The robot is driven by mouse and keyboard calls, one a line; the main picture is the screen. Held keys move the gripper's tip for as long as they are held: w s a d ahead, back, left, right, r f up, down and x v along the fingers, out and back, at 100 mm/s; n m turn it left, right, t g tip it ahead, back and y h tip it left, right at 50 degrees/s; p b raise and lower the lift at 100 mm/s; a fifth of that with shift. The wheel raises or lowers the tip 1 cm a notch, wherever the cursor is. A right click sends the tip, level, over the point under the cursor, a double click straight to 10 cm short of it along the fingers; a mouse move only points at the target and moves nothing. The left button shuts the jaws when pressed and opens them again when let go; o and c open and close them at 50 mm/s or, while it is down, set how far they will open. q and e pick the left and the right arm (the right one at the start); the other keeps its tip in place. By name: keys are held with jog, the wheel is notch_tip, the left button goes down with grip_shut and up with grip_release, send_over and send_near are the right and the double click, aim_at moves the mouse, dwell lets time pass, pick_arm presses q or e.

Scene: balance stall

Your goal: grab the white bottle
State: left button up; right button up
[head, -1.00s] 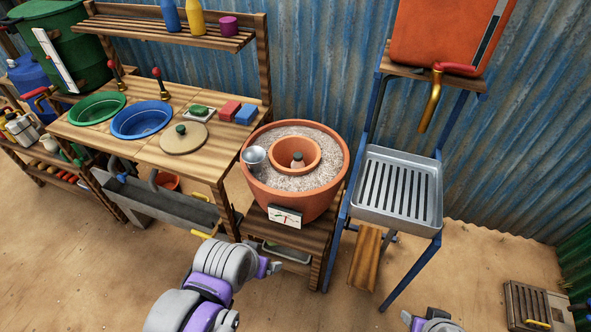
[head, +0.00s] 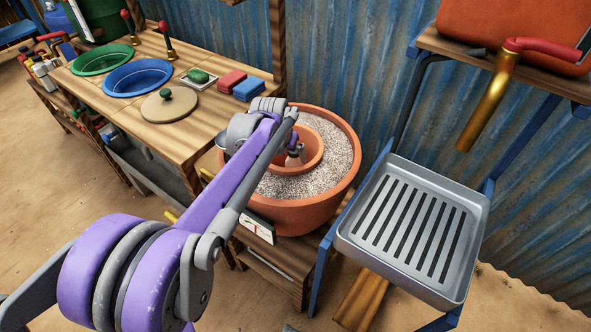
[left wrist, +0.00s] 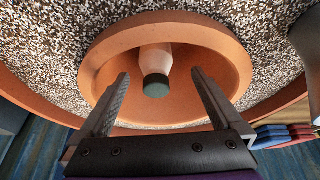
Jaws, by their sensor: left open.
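The white bottle (left wrist: 157,60) with a dark green cap stands inside the small inner clay pot (left wrist: 103,62). In the head view the bottle (head: 294,160) shows only in part below my gripper. My left gripper (head: 292,143) reaches over the inner pot from the left. In the left wrist view the left gripper (left wrist: 160,76) is open, with one finger on each side of the bottle's cap and gaps between. The bottle's lower part is hidden in the pot. My right gripper is not in view.
The large clay pot (head: 340,185) holds pale grit around the inner pot. A metal tray (head: 350,240) stands to the right, with a brass tap (head: 490,105) above it. A wooden counter (head: 205,125) with bowls (head: 138,78), a lid (head: 168,108) and sponges (head: 232,80) is at left.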

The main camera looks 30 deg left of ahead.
aim_at(290, 157)
pick_arm(q)
jog(key=x, duration=0.3)
jog(key=shift+w+f+b, duration=0.1)
jog(key=shift+b, duration=0.2)
jog(key=x, duration=0.1)
jog(key=b+x, duration=0.1)
jog(key=x, duration=0.1)
jog(key=b+x, duration=0.1)
jog(key=x, duration=0.1)
jog(key=shift+d+f, duration=0.2)
jog(key=shift+d, duration=0.1)
grip_shut()
jog(key=shift+r, duration=0.1)
